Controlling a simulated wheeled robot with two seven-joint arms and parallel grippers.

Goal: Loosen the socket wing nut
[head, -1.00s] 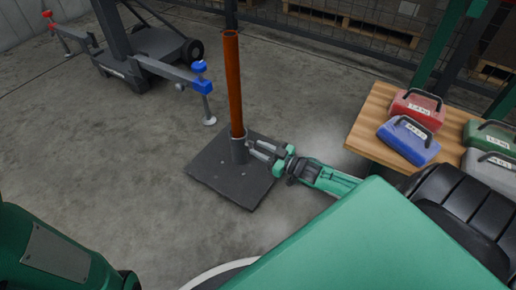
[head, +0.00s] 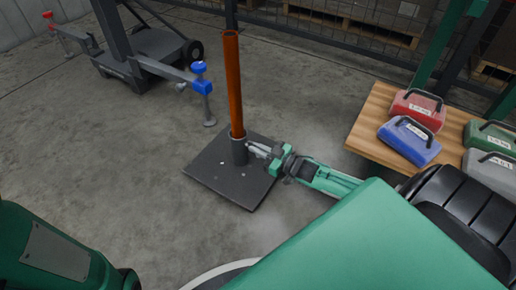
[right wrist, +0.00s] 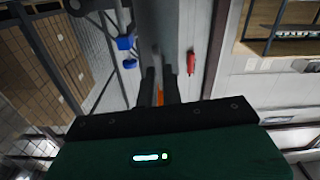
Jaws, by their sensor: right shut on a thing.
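An orange pole (head: 232,85) stands upright in a dark socket (head: 239,151) on a square black base plate (head: 222,180) on the floor. My right gripper (head: 256,149) is level with the socket, at its right side, and its jaws are shut on the socket wing nut. The nut is too small and too covered by the fingers to make out. In the right wrist view the two dark fingers (right wrist: 159,90) point away, with a bit of the orange pole (right wrist: 159,96) showing between them. My left gripper is not in view.
A wooden table (head: 368,132) at the right holds red (head: 416,105), blue (head: 408,143), green and grey cases with handles. A wheeled dark frame (head: 150,50) with red and blue knobs stands at the back left. The floor around the plate is clear.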

